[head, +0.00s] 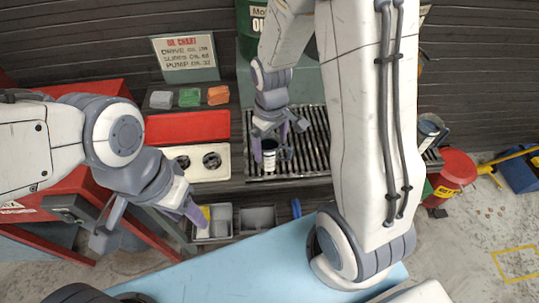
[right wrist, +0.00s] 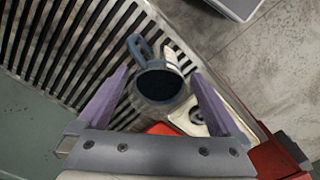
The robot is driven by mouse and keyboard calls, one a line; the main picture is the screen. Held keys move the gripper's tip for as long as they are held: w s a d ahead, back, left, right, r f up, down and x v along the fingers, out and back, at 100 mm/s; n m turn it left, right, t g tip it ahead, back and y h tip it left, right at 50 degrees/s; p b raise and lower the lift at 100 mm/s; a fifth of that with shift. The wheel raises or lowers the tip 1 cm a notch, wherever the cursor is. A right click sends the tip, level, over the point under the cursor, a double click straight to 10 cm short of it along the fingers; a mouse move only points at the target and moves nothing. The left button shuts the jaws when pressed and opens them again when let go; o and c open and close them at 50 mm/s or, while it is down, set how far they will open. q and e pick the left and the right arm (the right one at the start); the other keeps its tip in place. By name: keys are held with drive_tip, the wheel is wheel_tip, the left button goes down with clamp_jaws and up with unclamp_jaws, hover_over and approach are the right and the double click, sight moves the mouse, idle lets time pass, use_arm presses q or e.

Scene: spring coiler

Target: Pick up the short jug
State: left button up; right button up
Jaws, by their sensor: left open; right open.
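The short jug (head: 269,160) is a dark blue-grey cup with a side handle and a pale label. It stands upright on the slatted grate (head: 318,128). In the right wrist view the jug (right wrist: 160,84) shows its dark open mouth, with the handle toward the upper left. My right gripper (head: 271,146) is open over the jug; in its wrist view its purple fingers (right wrist: 160,78) lie on either side of the jug, with visible gaps. My left gripper (head: 148,226) is open and empty, near the red cabinet and the grey bins.
A white panel with two round openings (head: 187,164) and a red box (head: 188,127) lie left of the grate. Grey bins (head: 213,224) are in front. A container (head: 428,131) stands right of my right arm. A light blue surface (head: 235,265) fills the foreground.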

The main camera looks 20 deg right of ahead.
sight(270, 157)
drive_tip(key=shift+w+f, duration=0.1)
drive_tip(key=shift+f, duration=3.05)
drive_tip(key=shift+c, duration=0.3)
drive_tip(key=c, duration=1.3)
drive_tip(key=shift+r, duration=0.1)
